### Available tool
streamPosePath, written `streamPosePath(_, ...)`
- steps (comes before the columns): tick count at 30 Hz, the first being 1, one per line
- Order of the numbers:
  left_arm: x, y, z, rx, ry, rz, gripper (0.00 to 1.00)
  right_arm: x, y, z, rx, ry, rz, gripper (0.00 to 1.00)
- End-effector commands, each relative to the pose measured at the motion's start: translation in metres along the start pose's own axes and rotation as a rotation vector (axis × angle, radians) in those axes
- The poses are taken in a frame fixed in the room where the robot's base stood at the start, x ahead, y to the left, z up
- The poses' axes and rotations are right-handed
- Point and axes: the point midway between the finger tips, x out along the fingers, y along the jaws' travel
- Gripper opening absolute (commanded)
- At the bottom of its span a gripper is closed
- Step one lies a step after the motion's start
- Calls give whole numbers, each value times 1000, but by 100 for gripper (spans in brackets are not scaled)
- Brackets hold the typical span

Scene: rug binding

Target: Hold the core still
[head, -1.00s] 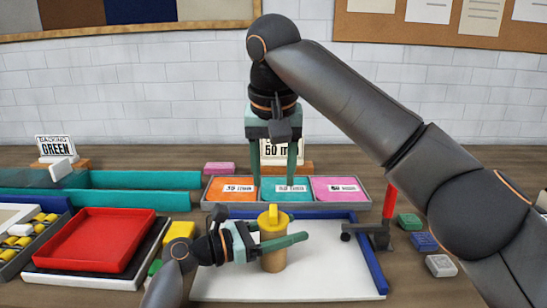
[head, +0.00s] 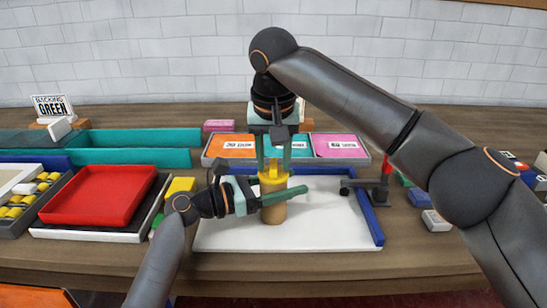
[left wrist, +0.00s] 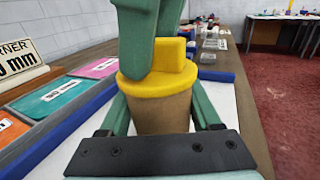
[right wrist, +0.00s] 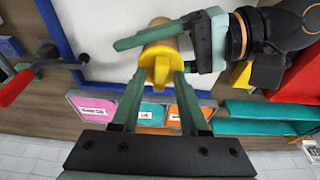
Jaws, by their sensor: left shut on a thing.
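The core is a brown cylinder (head: 274,214) standing upright on the white board (head: 330,228). It also shows in the left wrist view (left wrist: 163,115). A yellow cap with a raised tab (left wrist: 158,82) sits on its top. My left gripper (head: 292,195) is shut on the core from the left, one finger on each side. My right gripper (head: 274,168) points down from above and is open, its fingers on either side of the cap's tab. In the right wrist view the cap (right wrist: 160,66) shows between those fingers; whether they touch it I cannot tell.
Blue rails (head: 369,218) edge the board. Behind stands a grey tray with orange (head: 232,147), teal and pink cards. Small blocks (head: 435,221) lie farther right.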

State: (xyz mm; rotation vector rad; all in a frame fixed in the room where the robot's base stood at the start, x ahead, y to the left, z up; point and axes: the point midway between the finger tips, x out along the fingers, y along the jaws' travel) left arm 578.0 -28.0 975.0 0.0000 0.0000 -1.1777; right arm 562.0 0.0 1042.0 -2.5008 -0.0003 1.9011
Motion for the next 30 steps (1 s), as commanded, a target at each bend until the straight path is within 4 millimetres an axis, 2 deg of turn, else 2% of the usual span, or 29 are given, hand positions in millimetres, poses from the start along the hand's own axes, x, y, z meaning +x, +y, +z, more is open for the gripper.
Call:
streamPosePath(2,0,0,0,-1,1,0,0,0,0,0,0,0,0,34)
streamPosePath(11,0,0,0,-1,1,0,0,0,0,0,0,0,0,0)
streamPosePath(20,0,0,0,-1,1,0,0,0,0,0,0,1,1,0)
streamPosePath(21,0,0,0,-1,1,0,0,0,0,0,0,1,1,15)
streamPosePath(25,0,0,-1,-1,1,0,0,-1,0,0,0,1,1,1)
streamPosePath(30,0,0,-1,-1,1,0,0,-1,0,0,0,1,1,0)
